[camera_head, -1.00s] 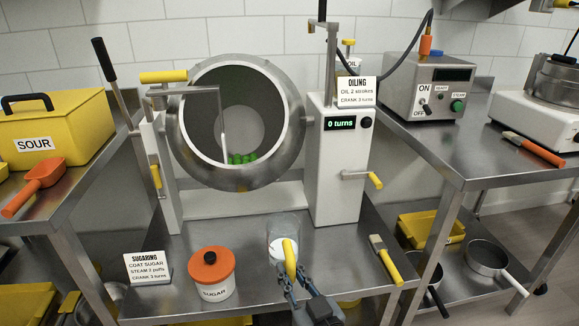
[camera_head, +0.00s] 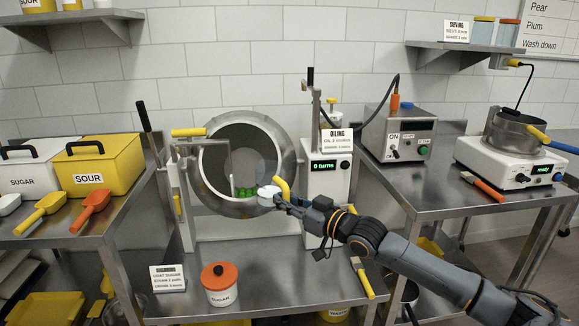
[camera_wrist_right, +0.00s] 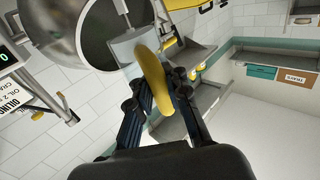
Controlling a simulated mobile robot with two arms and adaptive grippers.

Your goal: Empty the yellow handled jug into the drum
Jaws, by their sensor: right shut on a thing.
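The jug (camera_head: 267,194) is small and clear, with whitish contents or base and a yellow handle (camera_head: 282,186). My right gripper (camera_head: 281,201) is shut on the handle and holds the jug in the air at the lower right of the drum's mouth. The right wrist view shows the handle (camera_wrist_right: 150,72) between my fingers (camera_wrist_right: 155,95) and the clear jug body (camera_wrist_right: 126,47) before the dark drum opening. I cannot tell its exact tilt. The steel drum (camera_head: 282,140) faces forward, with several green gummies (camera_head: 243,192) inside. My left gripper is not in view.
Below the drum, an orange-lidded sugar jar (camera_head: 220,286), a sugaring sign (camera_head: 168,279) and a yellow-handled brush (camera_head: 361,276) stand or lie on the steel table (camera_head: 265,262). The oiling post (camera_head: 325,185) with its sign stands right of the drum, close to my right arm.

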